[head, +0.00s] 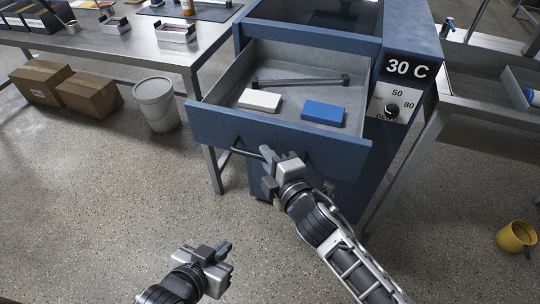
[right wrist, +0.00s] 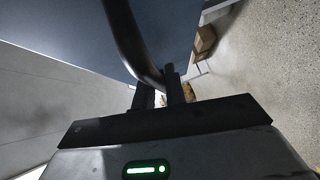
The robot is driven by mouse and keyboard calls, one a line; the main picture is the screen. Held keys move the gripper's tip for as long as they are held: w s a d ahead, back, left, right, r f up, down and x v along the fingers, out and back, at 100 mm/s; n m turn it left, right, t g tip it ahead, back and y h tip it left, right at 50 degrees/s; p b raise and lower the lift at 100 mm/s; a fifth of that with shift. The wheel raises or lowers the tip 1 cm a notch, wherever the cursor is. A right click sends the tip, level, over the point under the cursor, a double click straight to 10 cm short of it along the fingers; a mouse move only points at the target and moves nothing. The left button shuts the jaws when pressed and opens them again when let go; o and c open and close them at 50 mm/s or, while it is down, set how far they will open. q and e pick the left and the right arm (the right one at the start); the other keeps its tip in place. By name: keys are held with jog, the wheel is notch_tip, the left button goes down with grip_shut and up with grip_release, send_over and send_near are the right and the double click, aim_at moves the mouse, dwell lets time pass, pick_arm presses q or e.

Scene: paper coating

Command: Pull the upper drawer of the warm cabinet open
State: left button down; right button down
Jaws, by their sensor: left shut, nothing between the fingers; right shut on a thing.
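The blue warm cabinet (head: 408,45) stands in the middle of the head view with a "30 C" display and a dial. Its upper drawer (head: 218,124) is pulled out, showing a grey interior. A white block (head: 260,100) and a blue block (head: 323,113) lie in it, with a dark bar (head: 300,82) behind them. My right gripper (head: 270,165) is shut on the dark drawer handle (head: 243,153) at the drawer front. The handle (right wrist: 130,35) also runs between the fingers in the right wrist view. My left gripper (head: 222,250) is shut and empty, low over the floor.
A metal table (head: 150,45) with small trays stands at the left. A grey bucket (head: 157,103) and cardboard boxes (head: 88,95) are on the floor there. A yellow mug-like container (head: 515,237) lies at the right. The floor before the cabinet is clear.

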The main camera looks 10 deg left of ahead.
jog(key=c, duration=1.5)
grip_release()
jog(key=shift+o, duration=0.2)
jog(key=v, duration=1.6)
jog(key=s+d+f+m+g+h, duration=0.1)
jog(key=s+d+f+m+h, duration=0.1)
jog(key=d+f+m, duration=0.4)
jog(key=s+d+f+m+g+h, duration=0.1)
jog(key=s+d+f+m+h, duration=0.2)
jog(key=d+f+m, duration=0.4)
jog(key=f+m+h, duration=0.1)
jog(key=m, duration=0.7)
jog(key=shift+g+h, duration=0.4)
